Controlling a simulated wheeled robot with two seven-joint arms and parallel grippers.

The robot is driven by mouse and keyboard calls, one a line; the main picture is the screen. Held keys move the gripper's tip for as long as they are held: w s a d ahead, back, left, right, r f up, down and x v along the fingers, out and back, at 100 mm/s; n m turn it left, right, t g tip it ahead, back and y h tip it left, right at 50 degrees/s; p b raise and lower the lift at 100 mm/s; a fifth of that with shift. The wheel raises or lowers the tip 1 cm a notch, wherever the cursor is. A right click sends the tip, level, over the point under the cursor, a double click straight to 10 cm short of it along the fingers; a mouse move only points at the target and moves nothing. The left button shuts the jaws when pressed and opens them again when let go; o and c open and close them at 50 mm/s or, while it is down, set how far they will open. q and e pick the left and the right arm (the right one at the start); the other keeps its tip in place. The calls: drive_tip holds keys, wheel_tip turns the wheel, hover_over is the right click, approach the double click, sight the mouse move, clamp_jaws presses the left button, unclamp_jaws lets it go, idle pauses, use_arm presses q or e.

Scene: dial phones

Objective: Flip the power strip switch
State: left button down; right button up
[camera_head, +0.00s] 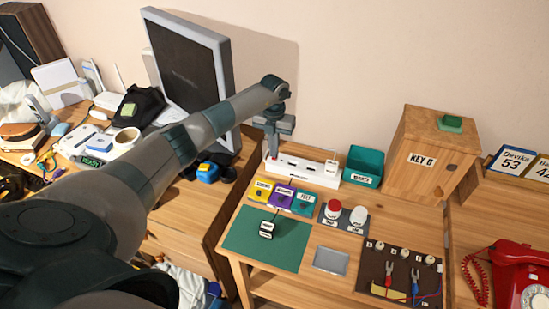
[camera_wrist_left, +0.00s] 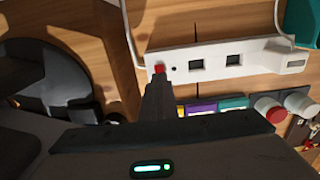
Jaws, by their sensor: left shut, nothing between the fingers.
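The white power strip (camera_head: 303,170) lies along the back of the small wooden table in the head view. In the left wrist view the power strip (camera_wrist_left: 215,62) shows two dark sockets and a red switch (camera_wrist_left: 159,69) at its left end. My left gripper (camera_head: 271,155) is shut and empty, pointing down at the strip's left end. In the wrist view my left gripper's tips (camera_wrist_left: 158,80) are right at the red switch; I cannot tell whether they touch it. The gripper partly hides the switch in the head view. My right gripper is not in view.
Yellow, purple and teal blocks (camera_head: 283,197) stand in front of the strip. A teal bin (camera_head: 363,166) and a wooden key box (camera_head: 428,155) stand to its right. A monitor (camera_head: 190,65) stands on the left desk. A red phone (camera_head: 516,275) sits at far right.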

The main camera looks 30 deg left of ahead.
use_arm(q)
drive_tip(key=shift+s+f+b, duration=0.1)
drive_tip(key=shift+f+b, duration=0.4)
drive_tip(key=shift+f, duration=0.25)
idle(0.4)
drive_tip(key=shift+r, duration=0.15)
drive_tip(key=shift+r+p, duration=0.45)
drive_tip(key=shift+p, duration=0.05)
drive_tip(key=shift+r+p, duration=1.75)
drive_tip(key=shift+r, duration=1.15)
